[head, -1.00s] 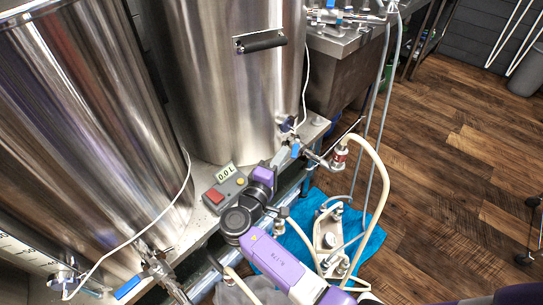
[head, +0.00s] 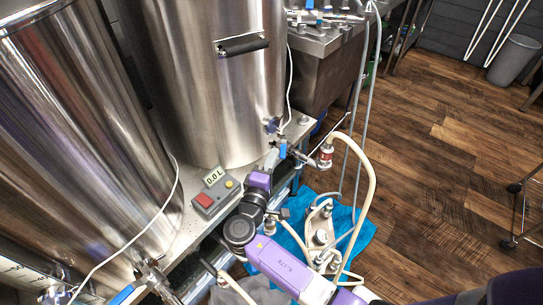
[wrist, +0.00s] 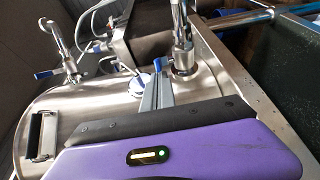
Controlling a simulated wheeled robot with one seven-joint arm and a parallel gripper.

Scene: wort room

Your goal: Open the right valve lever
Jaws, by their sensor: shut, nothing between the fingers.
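The right valve is on the outlet low on the right steel tank (head: 205,110). Its blue lever (head: 283,149) points downward in the head view. My gripper (head: 272,158) is shut and empty, its grey fingertips just left of the lever. Whether they touch it cannot be told. In the wrist view my gripper's grey fingers (wrist: 154,92) reach toward a round white and blue part (wrist: 148,84), which I cannot identify surely. My purple gripper body hides the lower part of that view.
A meter box with a red button (head: 203,200) reads 0.0 L below the tanks. A cream hose (head: 371,180) loops from a red-banded fitting (head: 326,153). A pump (head: 321,235) stands on a blue cloth (head: 353,236). The left valve's blue lever (head: 122,295) is lower left.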

